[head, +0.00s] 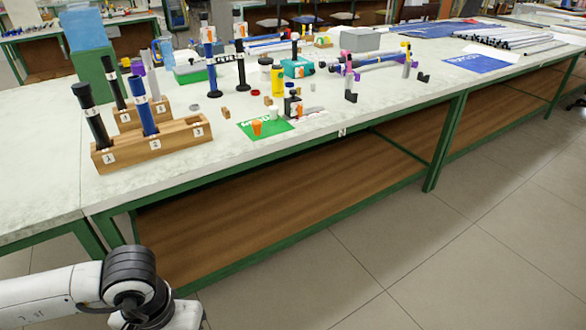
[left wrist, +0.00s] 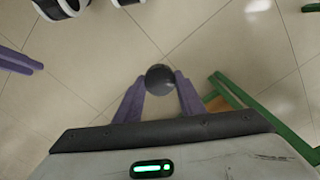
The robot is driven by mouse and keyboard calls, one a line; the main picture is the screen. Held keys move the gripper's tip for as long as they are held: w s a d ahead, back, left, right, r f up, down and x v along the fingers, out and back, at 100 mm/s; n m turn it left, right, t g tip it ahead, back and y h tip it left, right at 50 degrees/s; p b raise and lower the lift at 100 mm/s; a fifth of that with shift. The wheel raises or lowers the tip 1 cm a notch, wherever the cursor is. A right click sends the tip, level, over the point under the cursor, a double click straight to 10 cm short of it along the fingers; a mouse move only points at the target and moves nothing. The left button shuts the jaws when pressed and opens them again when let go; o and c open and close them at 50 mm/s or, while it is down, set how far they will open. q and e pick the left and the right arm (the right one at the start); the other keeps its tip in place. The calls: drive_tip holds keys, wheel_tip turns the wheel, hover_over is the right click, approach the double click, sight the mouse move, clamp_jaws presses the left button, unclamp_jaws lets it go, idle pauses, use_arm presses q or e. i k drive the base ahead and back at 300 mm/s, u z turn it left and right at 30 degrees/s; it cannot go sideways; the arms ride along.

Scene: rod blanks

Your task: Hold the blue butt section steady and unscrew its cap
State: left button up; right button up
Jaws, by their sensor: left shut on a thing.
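A dark rod (head: 92,115) leans in slot 1; slot 3 looks empty. In the left wrist view, the purple fingers of my left gripper (left wrist: 159,92) are shut on a dark, round-ended thing (left wrist: 160,77), seen end-on above the floor. Its body and colour further along are hidden, so I cannot tell whether it is a butt section. Two purple finger-like bars (left wrist: 18,60) at the left edge may be my right gripper; its state is unclear.
A second wooden block (head: 140,112) stands behind the first.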

sight(136, 82)
drive_tip(key=z, duration=0.75)
drive_tip(key=i, duration=0.65)
drive_tip(key=z, duration=0.55)
drive_tip(key=i, duration=1.15)
drive_tip(key=u, duration=0.45)
